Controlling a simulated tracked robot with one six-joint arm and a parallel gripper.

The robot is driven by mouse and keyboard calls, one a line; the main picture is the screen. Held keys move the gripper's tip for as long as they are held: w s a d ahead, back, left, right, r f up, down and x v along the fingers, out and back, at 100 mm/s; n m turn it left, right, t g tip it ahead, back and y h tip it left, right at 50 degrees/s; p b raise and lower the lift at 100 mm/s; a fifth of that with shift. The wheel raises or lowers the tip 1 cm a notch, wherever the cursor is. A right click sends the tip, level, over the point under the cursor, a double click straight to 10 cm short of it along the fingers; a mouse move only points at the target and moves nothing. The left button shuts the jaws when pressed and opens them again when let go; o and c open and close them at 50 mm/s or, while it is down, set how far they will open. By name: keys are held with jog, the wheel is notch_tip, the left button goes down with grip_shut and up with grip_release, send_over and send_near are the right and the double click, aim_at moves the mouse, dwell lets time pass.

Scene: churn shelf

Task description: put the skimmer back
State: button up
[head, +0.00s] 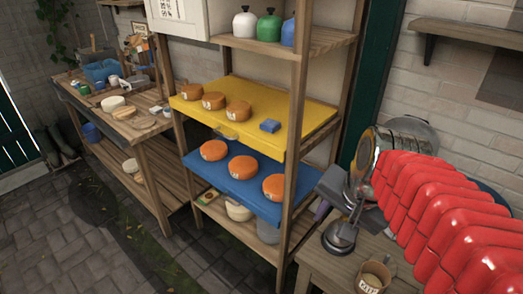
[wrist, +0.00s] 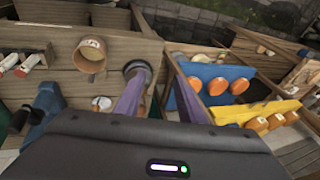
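My gripper (wrist: 163,88) shows in the wrist view with two purple fingers spread apart and nothing visible between their tips. In the head view a purple finger (head: 321,208) shows beside the shelf post, above the bench. A dark round metal piece (head: 340,234) with an upright stem is on the bench. In the wrist view a dark round piece (wrist: 138,70) appears just beyond the left finger tip; I cannot tell whether they touch. I cannot make out for certain which thing is the skimmer; my arm hides part of the bench.
A labelled mug (head: 373,276) stands at the bench front. The shelf rack holds orange cheeses on a yellow tray (head: 190,112) and a blue tray (head: 222,183). A wooden post (head: 296,110) rises close to my gripper. Round metal pieces (head: 412,128) are behind my arm. The paved floor (head: 60,235) is open.

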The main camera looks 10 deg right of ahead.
jog(key=s+a+n+t, duration=0.1)
jog(key=s+a+n, duration=0.2)
jog(key=a+n, duration=0.4)
jog(key=n, duration=0.3)
jog(key=shift+s+f, duration=0.3)
jog(key=shift+s, duration=0.1)
jog(key=shift+c, duration=0.4)
